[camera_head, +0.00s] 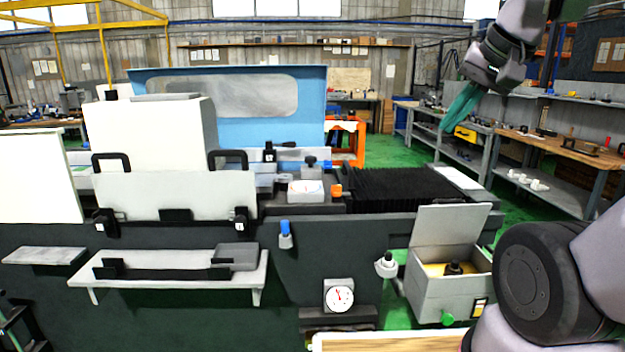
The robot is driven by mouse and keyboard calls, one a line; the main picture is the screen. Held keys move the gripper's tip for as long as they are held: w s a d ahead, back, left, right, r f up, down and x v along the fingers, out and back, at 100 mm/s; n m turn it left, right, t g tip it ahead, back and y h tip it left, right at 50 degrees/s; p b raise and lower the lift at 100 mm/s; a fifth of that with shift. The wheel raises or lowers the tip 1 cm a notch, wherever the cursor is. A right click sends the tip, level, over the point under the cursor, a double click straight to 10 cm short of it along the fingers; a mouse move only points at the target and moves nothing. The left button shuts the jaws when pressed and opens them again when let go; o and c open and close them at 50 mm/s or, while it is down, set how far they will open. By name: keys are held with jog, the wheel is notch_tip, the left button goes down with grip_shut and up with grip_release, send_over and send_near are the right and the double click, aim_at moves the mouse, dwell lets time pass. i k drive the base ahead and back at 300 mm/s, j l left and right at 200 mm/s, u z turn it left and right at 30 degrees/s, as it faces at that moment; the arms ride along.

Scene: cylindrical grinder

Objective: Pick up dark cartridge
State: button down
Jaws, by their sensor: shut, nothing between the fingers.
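The dark cartridge appears to be the short black cylinder (453,268) standing upright inside an open grey box (432,297) at the lower right. Only its top shows above the box's front wall, with yellow around it. The box's lid (450,224) is raised behind it. My gripper (448,126), with teal fingers, is shut and empty. It is high in the upper right of the picture, well above and apart from the box, with its fingers pointing down and left.
The grinder's dark bed (330,255) stretches across the middle, with black bellows (400,187) on top. A white knob (386,264) is left of the box, and a green knob (447,318) is on its front. A dial gauge (340,296) sits lower left of it.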

aim_at(454, 268)
jog(key=z, duration=0.5)
jog(key=l+z, duration=0.1)
jog(key=z, duration=0.35)
jog(key=i+z, duration=0.1)
jog(key=z, duration=0.4)
jog(key=l+z, duration=0.1)
jog(key=z, duration=0.85)
jog(key=i+l, duration=0.1)
jog(key=i, duration=0.85)
jog(key=i+l+z, duration=0.15)
jog(key=i, duration=0.85)
jog(key=i+j+u, duration=0.2)
jog(key=i+u, duration=0.25)
jog(key=i, duration=0.2)
jog(key=i+u, duration=0.45)
jog(key=i, duration=0.2)
jog(key=i+l+u, duration=0.45)
jog(key=i, duration=0.15)
jog(key=i+j+u, duration=0.15)
jog(key=i+u, duration=0.55)
jog(key=i, duration=0.2)
jog(key=i+u, duration=0.35)
jog(key=i, duration=0.15)
jog(key=i+l, duration=0.1)
jog(key=i, duration=0.65)
jog(key=i+l, duration=0.15)
jog(key=i, duration=0.55)
jog(key=i+u, duration=0.1)
jog(key=u, duration=3.65)
